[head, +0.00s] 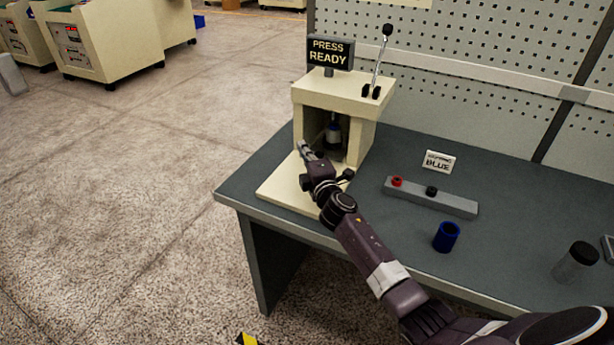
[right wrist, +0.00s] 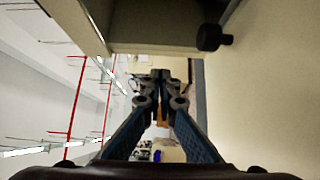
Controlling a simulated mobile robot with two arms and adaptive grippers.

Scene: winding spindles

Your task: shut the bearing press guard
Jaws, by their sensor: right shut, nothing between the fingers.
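The cream bearing press (head: 352,103) stands on the table's back left corner, its front opening uncovered. A flat cream panel (head: 278,193), apparently the lowered guard, lies in front of the opening. My right gripper (head: 304,149) is shut and empty, above the panel at the opening's left side. In the right wrist view its fingers (right wrist: 160,76) are together, close to cream surfaces, with a dark knob (right wrist: 212,37) above right. I cannot tell whether the fingers touch the panel. My left gripper is out of view.
A "PRESS READY" sign (head: 330,52) and a lever (head: 381,60) top the press. A pegboard (head: 480,100) stands behind.

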